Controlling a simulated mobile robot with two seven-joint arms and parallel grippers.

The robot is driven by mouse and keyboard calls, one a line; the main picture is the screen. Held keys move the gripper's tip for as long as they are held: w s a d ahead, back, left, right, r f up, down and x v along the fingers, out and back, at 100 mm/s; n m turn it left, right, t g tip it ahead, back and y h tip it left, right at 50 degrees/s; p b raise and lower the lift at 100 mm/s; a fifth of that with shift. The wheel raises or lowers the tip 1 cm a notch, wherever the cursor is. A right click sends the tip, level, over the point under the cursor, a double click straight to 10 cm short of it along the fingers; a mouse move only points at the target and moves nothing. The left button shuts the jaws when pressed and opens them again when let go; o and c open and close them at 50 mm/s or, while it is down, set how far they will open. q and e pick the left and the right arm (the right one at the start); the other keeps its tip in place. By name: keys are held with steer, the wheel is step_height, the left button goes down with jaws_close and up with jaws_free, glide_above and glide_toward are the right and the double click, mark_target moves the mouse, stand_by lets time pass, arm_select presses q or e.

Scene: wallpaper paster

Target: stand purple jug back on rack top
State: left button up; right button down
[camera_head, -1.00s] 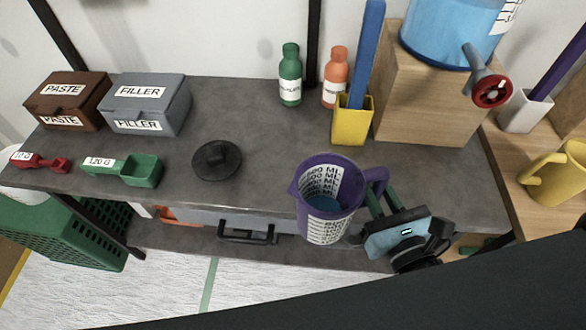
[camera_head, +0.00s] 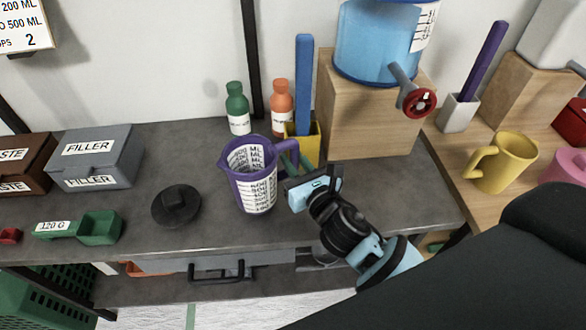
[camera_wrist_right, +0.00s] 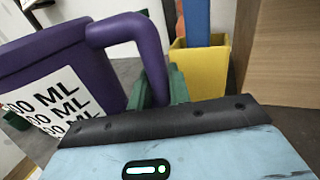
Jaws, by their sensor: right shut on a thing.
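The purple jug (camera_head: 252,178) is upright, with a white measuring label, over the middle of the grey rack top (camera_head: 175,150). I cannot tell whether its base touches the surface. My right gripper (camera_head: 293,168) is shut on the jug's handle, to the right of its body. The right wrist view shows the jug (camera_wrist_right: 75,62) at the left, with the green fingers (camera_wrist_right: 160,88) at its handle. The fingertips are partly hidden behind the handle. My left gripper is not in view.
A black lid-like disc (camera_head: 177,206) lies left of the jug. A green bottle (camera_head: 238,108), an orange bottle (camera_head: 281,106) and a yellow holder (camera_head: 303,146) stand behind it. A wooden block (camera_head: 370,125) carries a blue tank (camera_head: 380,45). The rack's front edge is close.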

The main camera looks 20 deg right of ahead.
steer(key=shift+w+r, duration=0.1)
steer(key=shift+w, duration=0.25)
steer(key=shift+f+b, duration=0.6)
steer(key=shift+f, duration=1.25)
steer(key=shift+f, duration=0.1)
steer(key=c, duration=1.3)
jaws_free()
